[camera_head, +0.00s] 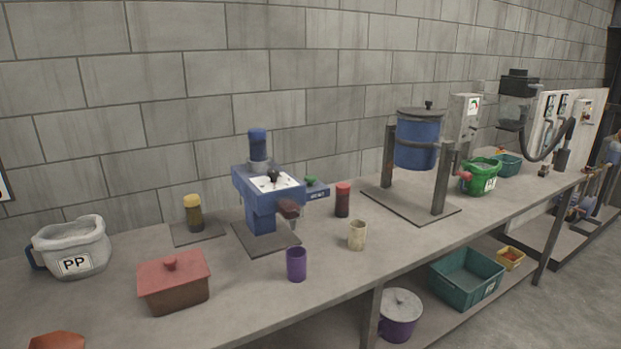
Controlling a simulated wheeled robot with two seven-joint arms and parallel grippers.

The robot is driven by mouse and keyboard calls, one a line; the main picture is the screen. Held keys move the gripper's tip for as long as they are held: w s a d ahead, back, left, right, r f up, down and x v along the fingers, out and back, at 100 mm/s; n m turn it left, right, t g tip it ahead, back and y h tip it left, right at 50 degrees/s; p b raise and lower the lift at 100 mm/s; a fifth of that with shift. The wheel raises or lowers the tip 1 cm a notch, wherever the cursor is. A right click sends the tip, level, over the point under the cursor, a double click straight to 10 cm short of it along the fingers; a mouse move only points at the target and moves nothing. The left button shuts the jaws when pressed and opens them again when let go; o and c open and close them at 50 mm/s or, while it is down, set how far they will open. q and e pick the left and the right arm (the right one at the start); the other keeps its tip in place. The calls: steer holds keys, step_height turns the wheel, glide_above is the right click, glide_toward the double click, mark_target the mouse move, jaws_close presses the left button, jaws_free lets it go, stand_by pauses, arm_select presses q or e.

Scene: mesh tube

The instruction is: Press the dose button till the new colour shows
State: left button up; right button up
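A blue dosing machine (262,215) stands on a dark base plate at the middle of the bench. A blue canister (257,142) sits on its top, and a black knob (273,176) stands on its white top panel. A small blue box (318,192) sticks out on its right, with a white label too small to read surely. A green button (310,181) sits on top of that box. A dark reddish part (289,208) hangs below the head. Neither of my grippers is in view.
On the bench (215,285) are a grey PP jug (75,247), a red lidded box (173,283), a yellow-capped jar (193,214), a purple cup (296,264), a beige cup (357,236) and a dark red jar (342,200). A blue drum (417,142) stands in a frame at right.

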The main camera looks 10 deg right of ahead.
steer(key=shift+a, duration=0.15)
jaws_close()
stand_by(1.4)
